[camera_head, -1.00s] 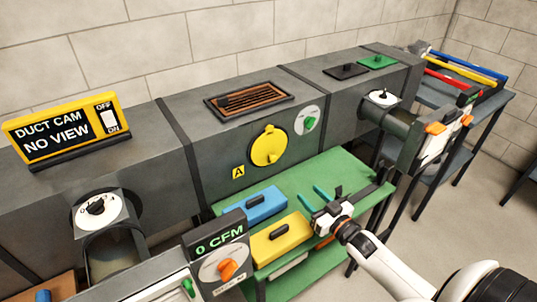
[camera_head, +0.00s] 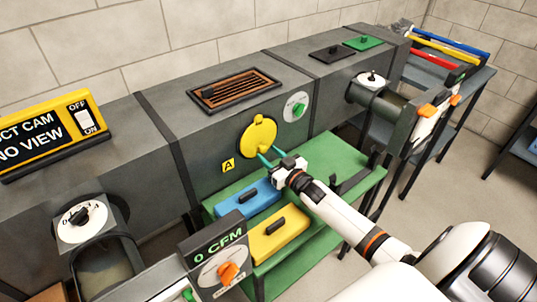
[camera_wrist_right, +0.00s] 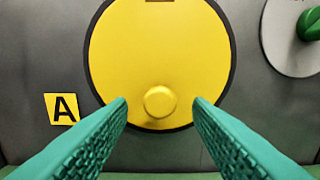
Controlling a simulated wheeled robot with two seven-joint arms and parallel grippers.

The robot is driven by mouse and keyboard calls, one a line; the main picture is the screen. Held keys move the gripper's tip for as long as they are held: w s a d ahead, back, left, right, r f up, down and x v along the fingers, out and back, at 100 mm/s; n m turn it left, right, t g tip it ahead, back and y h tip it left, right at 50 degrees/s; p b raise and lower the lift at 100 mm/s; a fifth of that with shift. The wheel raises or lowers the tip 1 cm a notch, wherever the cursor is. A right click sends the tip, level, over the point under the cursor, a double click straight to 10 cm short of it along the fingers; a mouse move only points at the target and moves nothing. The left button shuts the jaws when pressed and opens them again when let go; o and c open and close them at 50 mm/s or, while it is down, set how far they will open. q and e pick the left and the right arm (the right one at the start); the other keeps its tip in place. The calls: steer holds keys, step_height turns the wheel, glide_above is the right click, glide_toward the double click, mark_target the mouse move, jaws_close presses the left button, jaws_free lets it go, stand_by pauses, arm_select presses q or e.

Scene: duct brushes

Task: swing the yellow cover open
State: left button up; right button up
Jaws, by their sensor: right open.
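The round yellow cover (camera_head: 258,134) sits closed on the front of the grey duct, beside a yellow "A" label (camera_head: 228,166). In the right wrist view the cover (camera_wrist_right: 158,50) fills the middle, with a round yellow knob (camera_wrist_right: 160,101) near its lower edge and a dark ring around it. My right gripper (camera_head: 271,157) is in front of the cover's lower part. Its green fingers are open, one on each side of the knob in the wrist view, with nothing between them. I cannot tell how far the fingertips are from the cover. My left gripper is not in view.
A green table (camera_head: 335,156) below the duct holds a blue box (camera_head: 246,199) and a yellow box (camera_head: 279,236) with dark handles. A white dial with a green knob (camera_head: 297,107) is right of the cover. A "0 CFM" panel (camera_head: 217,254) stands in front.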

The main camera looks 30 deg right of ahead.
steer(key=shift+w, duration=0.6)
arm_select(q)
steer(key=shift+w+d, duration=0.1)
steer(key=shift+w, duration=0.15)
